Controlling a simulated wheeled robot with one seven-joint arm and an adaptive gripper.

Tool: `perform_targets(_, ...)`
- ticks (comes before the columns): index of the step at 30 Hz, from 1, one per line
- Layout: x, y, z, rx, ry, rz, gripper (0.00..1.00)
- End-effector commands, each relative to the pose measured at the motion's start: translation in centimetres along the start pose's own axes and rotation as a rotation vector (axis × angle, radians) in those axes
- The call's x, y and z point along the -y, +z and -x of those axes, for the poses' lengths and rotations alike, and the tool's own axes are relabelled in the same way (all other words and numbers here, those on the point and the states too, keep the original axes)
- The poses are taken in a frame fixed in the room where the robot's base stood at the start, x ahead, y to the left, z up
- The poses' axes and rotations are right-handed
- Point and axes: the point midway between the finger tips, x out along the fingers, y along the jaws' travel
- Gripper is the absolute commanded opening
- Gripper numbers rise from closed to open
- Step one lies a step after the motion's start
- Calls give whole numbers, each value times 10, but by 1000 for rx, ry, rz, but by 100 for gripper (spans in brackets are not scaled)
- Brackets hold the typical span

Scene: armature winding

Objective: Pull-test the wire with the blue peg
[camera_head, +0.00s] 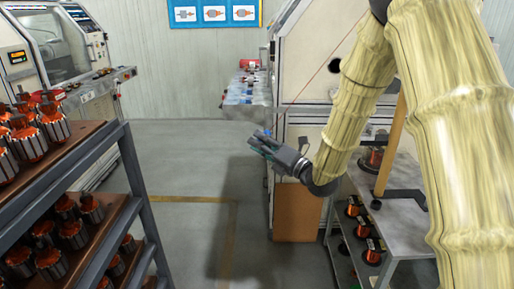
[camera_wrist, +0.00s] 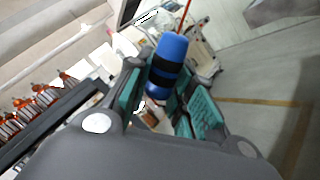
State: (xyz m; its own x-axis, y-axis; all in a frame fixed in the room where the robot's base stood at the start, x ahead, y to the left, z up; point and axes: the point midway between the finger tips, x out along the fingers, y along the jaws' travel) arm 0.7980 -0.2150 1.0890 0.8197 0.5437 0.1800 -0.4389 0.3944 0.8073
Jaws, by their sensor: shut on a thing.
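My gripper (camera_head: 262,143) is stretched out in front of the machine at the centre of the head view. In the wrist view its green-padded fingers (camera_wrist: 163,93) are closed around the lower part of the blue peg (camera_wrist: 168,62), which has dark bands. In the head view only a small blue bit of the peg (camera_head: 267,132) shows above the fingers. A thin red wire (camera_head: 310,88) runs from near the peg up and right towards the machine and my arm. In the wrist view the wire (camera_wrist: 185,15) rises from the peg's top end and looks straight.
A rack (camera_head: 125,160) of armatures stands at the left. A large pale machine (camera_head: 310,65) stands behind my arm, with a grey shelf cart (camera_head: 400,215) holding spools at the right. A bench (camera_head: 245,100) with small items is at the back. The floor (camera_head: 185,190) between is clear.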

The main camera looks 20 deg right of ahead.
Motion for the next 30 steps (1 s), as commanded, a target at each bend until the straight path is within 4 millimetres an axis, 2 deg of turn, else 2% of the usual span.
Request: perform_targets(30, 0, 62, 0, 0, 0, 1, 0)
